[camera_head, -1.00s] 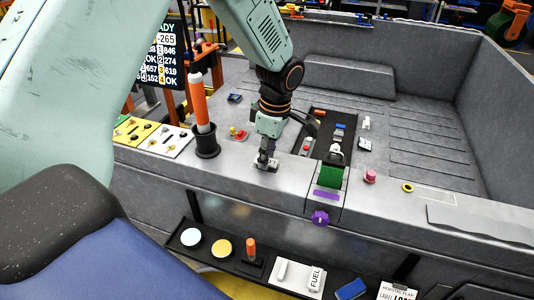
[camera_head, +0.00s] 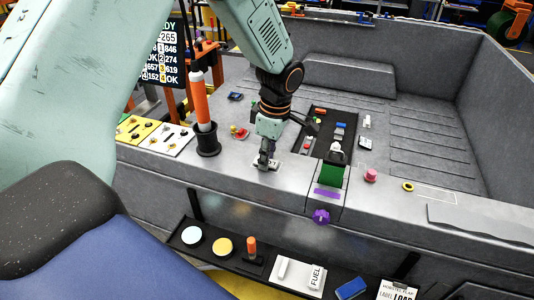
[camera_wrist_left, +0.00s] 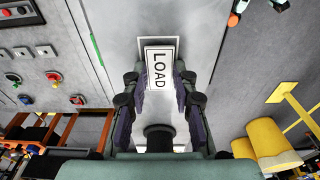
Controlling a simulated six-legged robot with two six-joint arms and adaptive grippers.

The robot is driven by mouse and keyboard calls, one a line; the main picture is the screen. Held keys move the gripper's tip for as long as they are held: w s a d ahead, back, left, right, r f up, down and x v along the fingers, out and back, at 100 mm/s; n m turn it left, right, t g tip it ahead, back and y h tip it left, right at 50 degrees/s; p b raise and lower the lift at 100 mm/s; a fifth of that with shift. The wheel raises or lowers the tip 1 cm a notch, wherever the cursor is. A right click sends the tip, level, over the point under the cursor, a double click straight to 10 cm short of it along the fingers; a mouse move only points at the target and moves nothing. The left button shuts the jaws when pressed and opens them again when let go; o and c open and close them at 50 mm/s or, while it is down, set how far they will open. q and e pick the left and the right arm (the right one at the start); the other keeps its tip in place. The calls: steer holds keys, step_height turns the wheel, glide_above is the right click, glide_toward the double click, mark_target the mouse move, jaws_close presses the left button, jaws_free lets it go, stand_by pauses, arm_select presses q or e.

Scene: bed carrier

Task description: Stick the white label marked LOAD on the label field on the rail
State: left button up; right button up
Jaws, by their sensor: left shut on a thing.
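The white label marked LOAD (camera_wrist_left: 160,68) is between the fingers of my left gripper (camera_wrist_left: 156,88), which is shut on it. Its lettering runs lengthwise in the left wrist view. A pale bordered rectangle (camera_wrist_left: 141,41) on the grey rail shows just behind the label and looks like the label field; the label covers most of it. I cannot tell whether the label touches the rail. In the head view my left gripper (camera_head: 265,162) points down at the rail (camera_head: 220,172), with a bit of white at its fingertips. My right gripper is not in view.
A black cup with an orange-and-white tube (camera_head: 202,110) stands left of my gripper. A green block (camera_head: 332,174) and purple knob (camera_head: 321,216) are to the right. A lower tray holds a FUEL label (camera_head: 316,276). A white outlined rectangle (camera_head: 436,195) is farther right.

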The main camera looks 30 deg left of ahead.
mark_target(273, 163)
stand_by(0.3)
arm_select(q)
steer(key=o, duration=0.8)
steer(key=r, duration=0.4)
steer(key=d+r, duration=0.1)
steer(key=r, duration=0.6)
steer(key=shift+w+d+r, duration=0.25)
steer(key=shift+r, duration=0.15)
